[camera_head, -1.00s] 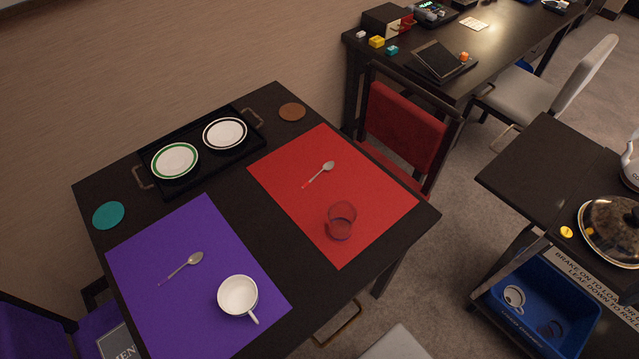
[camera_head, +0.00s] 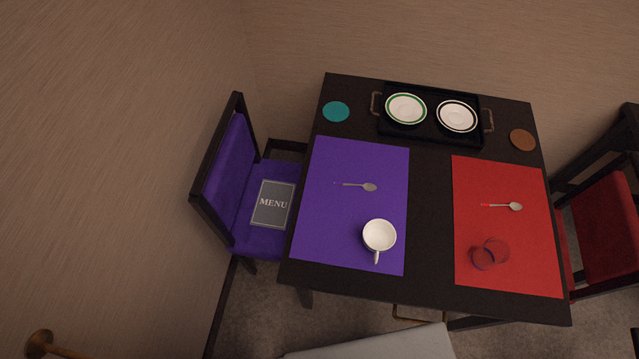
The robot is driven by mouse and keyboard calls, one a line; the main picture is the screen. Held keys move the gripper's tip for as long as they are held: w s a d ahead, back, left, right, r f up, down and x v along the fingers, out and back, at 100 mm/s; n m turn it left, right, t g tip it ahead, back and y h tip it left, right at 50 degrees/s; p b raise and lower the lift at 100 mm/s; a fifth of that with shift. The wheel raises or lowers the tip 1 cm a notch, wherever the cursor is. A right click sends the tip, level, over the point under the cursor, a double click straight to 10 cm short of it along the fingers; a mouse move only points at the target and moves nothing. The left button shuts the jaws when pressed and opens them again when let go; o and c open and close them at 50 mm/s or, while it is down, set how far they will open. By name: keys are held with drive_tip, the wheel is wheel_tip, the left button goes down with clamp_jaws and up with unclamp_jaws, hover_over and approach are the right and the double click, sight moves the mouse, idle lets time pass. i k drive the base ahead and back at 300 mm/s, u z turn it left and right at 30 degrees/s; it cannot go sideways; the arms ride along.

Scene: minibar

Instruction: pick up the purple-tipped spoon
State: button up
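The purple-tipped spoon (camera_head: 357,186) lies flat on the purple mat (camera_head: 332,243), with its bowl to the right and its thin handle end to the left. The handle's tip is hard to make out against the mat. A second spoon with a red tip (camera_head: 503,206) lies on the red mat (camera_head: 520,245) to the right. My gripper is not in view, so I cannot see whether it is open or shut.
A white cup (camera_head: 379,235) stands near the spoon on the purple mat. A glass (camera_head: 490,254) is on the red mat. A black tray (camera_head: 433,139) with two plates lies at the table's back. Purple chair (camera_head: 230,180) left, red chair (camera_head: 610,225) right.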

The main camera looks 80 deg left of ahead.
sight(369, 186)
drive_tip(key=u, duration=3.7)
drive_tip(key=k, duration=0.6)
drive_tip(key=z, duration=0.9)
